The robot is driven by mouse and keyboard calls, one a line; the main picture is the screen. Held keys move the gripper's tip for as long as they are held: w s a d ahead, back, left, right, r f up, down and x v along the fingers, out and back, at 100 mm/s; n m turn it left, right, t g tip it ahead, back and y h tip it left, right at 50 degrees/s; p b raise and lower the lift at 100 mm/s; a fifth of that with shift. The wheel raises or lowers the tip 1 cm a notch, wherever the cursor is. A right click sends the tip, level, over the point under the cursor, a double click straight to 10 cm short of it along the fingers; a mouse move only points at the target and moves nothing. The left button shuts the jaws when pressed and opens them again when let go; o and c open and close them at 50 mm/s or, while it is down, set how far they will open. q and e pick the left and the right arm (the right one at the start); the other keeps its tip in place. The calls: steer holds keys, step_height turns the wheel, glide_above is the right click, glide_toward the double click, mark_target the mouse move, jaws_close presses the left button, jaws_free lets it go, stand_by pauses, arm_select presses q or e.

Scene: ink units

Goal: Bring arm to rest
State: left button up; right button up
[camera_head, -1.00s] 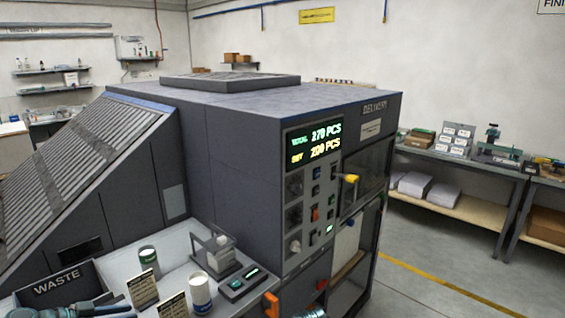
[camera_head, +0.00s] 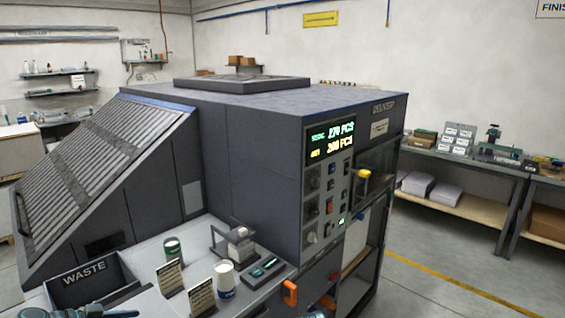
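A teal and dark mechanical part, apparently of my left arm or gripper (camera_head: 105,312), shows at the bottom left edge, in front of the waste bin (camera_head: 85,283). My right arm and gripper are not in view.
A large grey machine (camera_head: 255,160) with a lit counter display (camera_head: 331,138) fills the middle. On its side shelf stand a dark cup (camera_head: 172,249), a white cup (camera_head: 224,280), two small cards and a small device (camera_head: 232,243). An orange handle (camera_head: 290,293) sticks out. The floor (camera_head: 440,262) at right is clear.

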arm_select(q)
steer(key=s+d+f+n+g+y, duration=0.1)
steer(key=s+d+f+g+y, duration=0.2)
steer(key=d, duration=0.8)
steer(key=s+d+f+n+g+y, duration=0.1)
steer(key=s+d+f+g+y, duration=0.2)
steer(key=d, duration=0.9)
steer(key=s+d+f+n+g+y, duration=0.2)
steer(key=s+d+f+g+y, duration=0.1)
steer(key=d, duration=0.9)
steer(key=shift+d+f+y, duration=0.2)
steer(key=shift+f+y, duration=0.1)
steer(key=shift+f, duration=0.55)
